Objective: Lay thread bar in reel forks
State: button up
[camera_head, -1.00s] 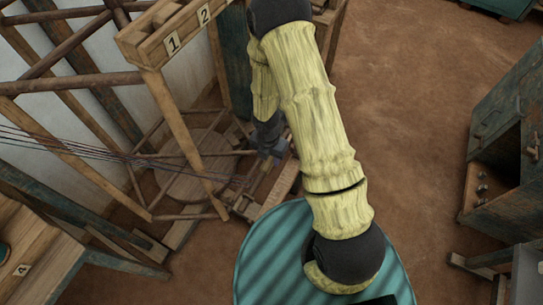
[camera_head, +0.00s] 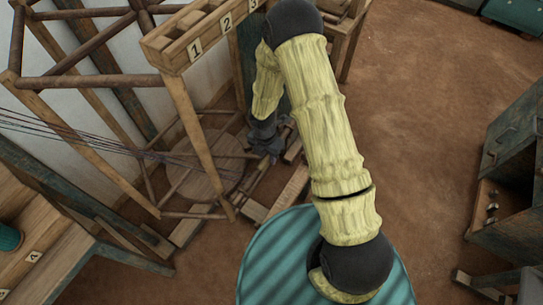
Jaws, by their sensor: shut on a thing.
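My gripper (camera_head: 268,145) is small and dark at the far end of my arm, low beside the wooden reel frame. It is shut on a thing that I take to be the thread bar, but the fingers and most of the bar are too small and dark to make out. Thin dark threads (camera_head: 75,132) run from the left edge towards the gripper. The reel frame (camera_head: 193,130) has slanting wooden legs and a round wooden disc (camera_head: 207,172) behind them. I cannot make out the reel forks or whether the bar touches them.
A wooden rack (camera_head: 200,38) numbered 1, 2, 3 stands above the reel frame. A wooden bench (camera_head: 50,245) is at lower left. A dark open cabinet (camera_head: 508,190) stands at right. The brown floor (camera_head: 420,110) between is clear.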

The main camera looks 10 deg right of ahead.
notch_tip(320, 180, down, 5)
jog(key=w+a+b, duration=0.2)
jog(key=b, duration=0.1)
jog(key=shift+a, duration=0.3)
dwell(0.7)
jog(key=o, duration=1.2)
jog(key=shift+f, duration=0.1)
jog(key=r, duration=1.1)
jog(key=a+r, duration=0.1)
jog(key=r, duration=0.5)
jog(key=shift+w+r, duration=0.2)
jog(key=shift+w, duration=0.15)
